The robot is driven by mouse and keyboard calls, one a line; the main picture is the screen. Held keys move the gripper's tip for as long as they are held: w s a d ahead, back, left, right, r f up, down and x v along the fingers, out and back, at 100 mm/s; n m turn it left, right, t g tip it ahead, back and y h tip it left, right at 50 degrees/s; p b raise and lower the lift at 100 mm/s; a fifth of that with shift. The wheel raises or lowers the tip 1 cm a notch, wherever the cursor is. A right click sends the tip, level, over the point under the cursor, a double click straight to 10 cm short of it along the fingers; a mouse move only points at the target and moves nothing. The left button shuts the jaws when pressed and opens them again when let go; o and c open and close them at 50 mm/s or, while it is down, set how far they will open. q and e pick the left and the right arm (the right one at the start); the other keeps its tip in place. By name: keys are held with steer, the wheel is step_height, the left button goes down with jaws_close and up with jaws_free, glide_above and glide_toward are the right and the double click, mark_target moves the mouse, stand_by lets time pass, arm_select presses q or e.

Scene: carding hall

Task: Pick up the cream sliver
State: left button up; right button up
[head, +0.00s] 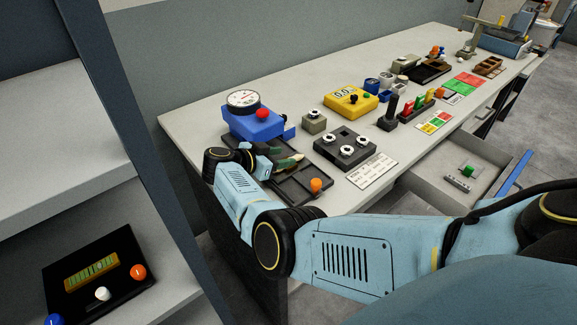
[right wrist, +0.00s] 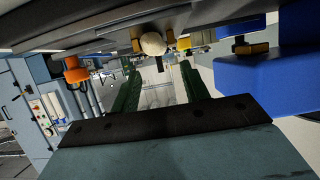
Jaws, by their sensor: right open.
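The cream sliver (right wrist: 153,43) shows as a small rounded pale piece in the right wrist view, at the dark tray and just beyond the fingertips. In the head view a pale bit (head: 296,158) beside the fingers seems to be the same piece, largely hidden by the gripper. My right gripper (right wrist: 160,74) is open, its two green fingers apart with nothing between them. In the head view the right gripper (head: 282,163) is low over the dark tray (head: 290,190). My left gripper is not in view.
A blue scale with a round dial (head: 254,122) stands just behind the gripper. An orange ball (head: 316,185) sits at the tray's right end. A dark block with several white knobs (head: 345,147) and a yellow meter (head: 351,102) stand to the right. An open drawer (head: 440,180) juts out below.

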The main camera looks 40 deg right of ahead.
steer(key=shift+w+d+f, duration=0.1)
steer(key=shift+d+f, duration=0.2)
steer(key=shift+d, duration=0.35)
steer(key=b+x, duration=0.3)
steer(key=x, duration=0.1)
steer(key=shift+f, duration=0.25)
steer(key=shift+d+f, duration=0.1)
steer(key=shift+d, duration=0.4)
jaws_close()
step_height(320, 180, up, 9)
steer(key=p, duration=0.2)
steer(key=shift+p, duration=0.4)
steer(key=s+a+r+n+t+y, duration=0.45)
steer(key=s+a+n, duration=0.2)
steer(key=a, duration=0.35)
steer(key=s+a+r+n+t+y, duration=0.3)
steer(key=s+a+n+t, duration=0.3)
steer(key=a, duration=0.4)
steer(key=m+g+h, duration=0.8)
steer(key=m+g, duration=0.3)
steer(key=m, duration=0.2)
glide_above(298, 155)
step_height(298, 155, down, 6)
steer(key=shift+a+f, duration=0.15)
steer(key=shift+a, duration=0.25)
